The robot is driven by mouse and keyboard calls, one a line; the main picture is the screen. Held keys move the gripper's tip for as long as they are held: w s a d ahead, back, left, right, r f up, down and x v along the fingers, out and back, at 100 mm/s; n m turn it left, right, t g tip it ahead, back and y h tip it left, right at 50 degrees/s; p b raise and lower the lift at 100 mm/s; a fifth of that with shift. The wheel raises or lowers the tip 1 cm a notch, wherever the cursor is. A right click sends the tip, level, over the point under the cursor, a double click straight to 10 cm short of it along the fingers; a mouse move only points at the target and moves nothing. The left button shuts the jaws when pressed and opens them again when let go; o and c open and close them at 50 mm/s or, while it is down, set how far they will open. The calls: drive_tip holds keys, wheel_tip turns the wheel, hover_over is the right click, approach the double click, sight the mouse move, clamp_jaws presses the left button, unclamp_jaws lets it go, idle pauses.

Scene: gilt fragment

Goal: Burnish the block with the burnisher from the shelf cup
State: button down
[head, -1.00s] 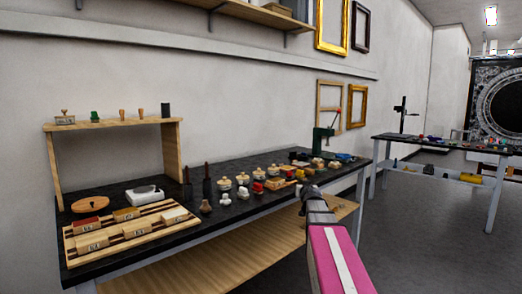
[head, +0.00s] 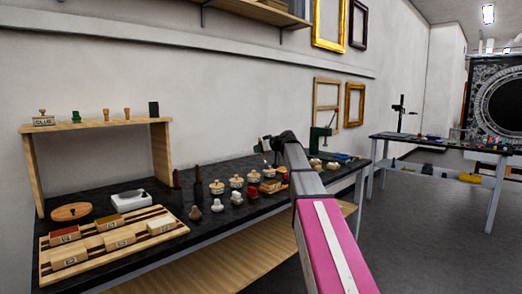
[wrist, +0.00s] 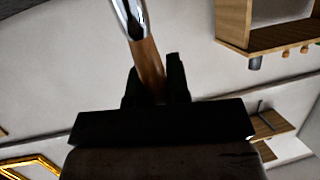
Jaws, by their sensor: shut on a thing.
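My gripper (head: 266,143) is raised above the far part of the dark bench. In the wrist view it is shut on a tool with a wooden handle (wrist: 149,65) and a shiny metal upper part (wrist: 130,18), which looks like the burnisher; its tip is out of frame. Several labelled blocks, such as a red-topped block (head: 65,234) and a pale-topped block (head: 160,226), sit in a slatted wooden rack (head: 178,231) at the front left, well apart from my gripper. A dark cup (head: 154,109) stands on the small wooden shelf (head: 95,125); its inside is hidden.
Dark upright bottles (head: 198,190) and several lidded jars (head: 237,182) line the bench. A green press (head: 320,140) stands farther back. The air above the rack is clear.

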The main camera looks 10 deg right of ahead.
wheel_tip(320, 180, down, 6)
idle(0.6)
drive_tip(key=shift+f, duration=0.75)
idle(0.8)
drive_tip(key=w+d, duration=0.4)
drive_tip(key=d, duration=0.1)
drive_tip(key=shift+d, duration=0.25)
idle(0.6)
drive_tip(key=shift+s+a, duration=0.1)
drive_tip(key=shift+s+a, duration=1.95)
drive_tip(key=shift+a, duration=0.75)
drive_tip(key=w+d, duration=0.4)
drive_tip(key=d, duration=0.1)
drive_tip(key=shift+w, duration=0.4)
